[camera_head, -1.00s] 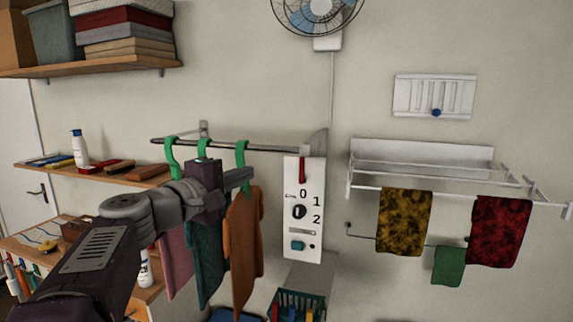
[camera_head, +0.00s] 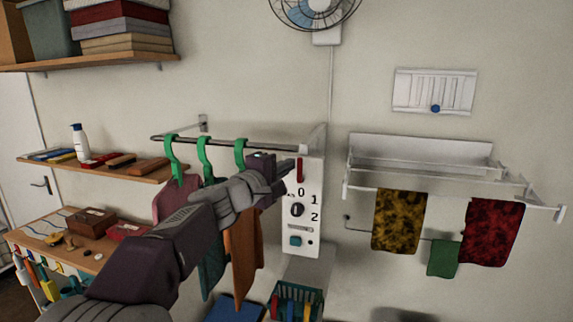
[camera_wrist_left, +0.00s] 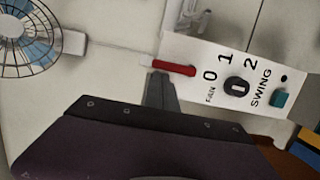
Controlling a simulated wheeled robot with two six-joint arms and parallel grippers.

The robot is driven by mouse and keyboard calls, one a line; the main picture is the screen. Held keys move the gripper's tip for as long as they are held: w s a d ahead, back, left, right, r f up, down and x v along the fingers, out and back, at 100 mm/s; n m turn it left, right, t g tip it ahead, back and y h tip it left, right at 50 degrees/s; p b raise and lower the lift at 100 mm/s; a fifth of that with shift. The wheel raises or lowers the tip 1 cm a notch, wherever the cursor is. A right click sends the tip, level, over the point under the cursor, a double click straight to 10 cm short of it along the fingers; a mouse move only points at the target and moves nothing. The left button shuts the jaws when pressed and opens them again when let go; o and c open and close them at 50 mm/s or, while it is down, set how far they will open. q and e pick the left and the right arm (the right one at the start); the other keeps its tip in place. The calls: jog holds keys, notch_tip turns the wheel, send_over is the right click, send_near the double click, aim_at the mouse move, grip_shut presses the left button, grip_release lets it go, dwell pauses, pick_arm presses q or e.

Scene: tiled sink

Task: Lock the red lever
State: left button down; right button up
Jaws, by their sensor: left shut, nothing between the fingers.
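The red lever (camera_head: 300,171) sits at the top of a white control panel (camera_head: 313,202) on the wall and points up and down in the head view. In the left wrist view the red lever (camera_wrist_left: 174,67) lies near the panel's edge, by the "0" mark. My left gripper (camera_head: 286,168) is shut and empty, with its tips just left of the lever. In the wrist view its fingertips (camera_wrist_left: 158,78) are right beside the lever; I cannot tell whether they touch it. My right gripper is not in view.
A rail with green hangers (camera_head: 205,158) and hanging clothes (camera_head: 241,258) is behind my left arm. A drying rack (camera_head: 420,165) with cloths is to the right. A fan (camera_head: 315,8) hangs above. A basket (camera_head: 297,297) stands below the panel.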

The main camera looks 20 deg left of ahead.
pick_arm(q)
jog(key=shift+w+f, duration=0.1)
jog(key=shift+w, duration=0.1)
jog(key=shift+s+d+m, duration=0.15)
jog(key=shift+m, duration=0.55)
